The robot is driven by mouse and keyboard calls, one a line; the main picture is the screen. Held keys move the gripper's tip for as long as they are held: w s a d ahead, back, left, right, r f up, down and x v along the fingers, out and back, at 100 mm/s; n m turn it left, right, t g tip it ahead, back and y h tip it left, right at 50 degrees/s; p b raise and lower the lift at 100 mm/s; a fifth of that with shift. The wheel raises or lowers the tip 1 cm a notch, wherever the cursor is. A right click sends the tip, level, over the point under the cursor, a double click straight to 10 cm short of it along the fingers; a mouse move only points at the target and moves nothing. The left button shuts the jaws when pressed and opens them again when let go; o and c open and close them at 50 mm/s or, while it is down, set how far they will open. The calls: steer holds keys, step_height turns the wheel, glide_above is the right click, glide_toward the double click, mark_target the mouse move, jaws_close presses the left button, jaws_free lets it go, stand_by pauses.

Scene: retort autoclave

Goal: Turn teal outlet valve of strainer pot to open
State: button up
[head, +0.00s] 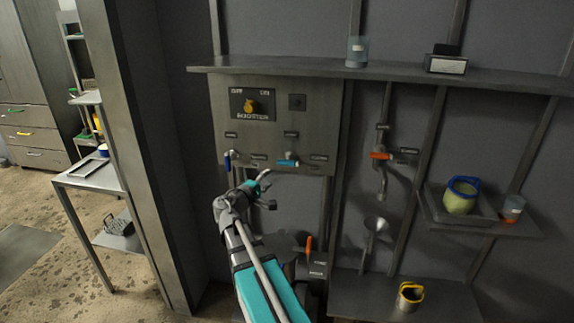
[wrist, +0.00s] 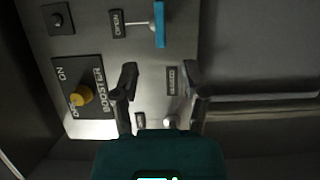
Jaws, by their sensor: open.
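The teal valve handle (head: 288,163) sits low on the grey control panel (head: 320,110), its bar lying roughly level in the head view, below a small label. In the wrist view the teal handle (wrist: 160,25) is a bar on a thin stem near the top, beside a plate reading OPEN (wrist: 117,23). My gripper (head: 268,190) is below and left of the handle in the head view. In the wrist view my gripper (wrist: 160,76) has its two fingers spread and empty, with the handle past the fingertips, apart from them. The strainer pot cannot be clearly identified.
A dark blue handle (head: 229,160) hangs left of the teal one. A yellow booster knob (head: 250,106) is above. An orange-handled valve (head: 380,156) and a funnel (head: 375,226) are to the right. A shelf (head: 290,66) overhangs the panel.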

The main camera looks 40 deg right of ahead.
mark_target(286, 165)
steer(key=x, duration=1.3)
jaws_close()
steer(key=shift+a+f, duration=0.1)
steer(key=shift+a, duration=0.15)
steer(key=shift+d, duration=0.1)
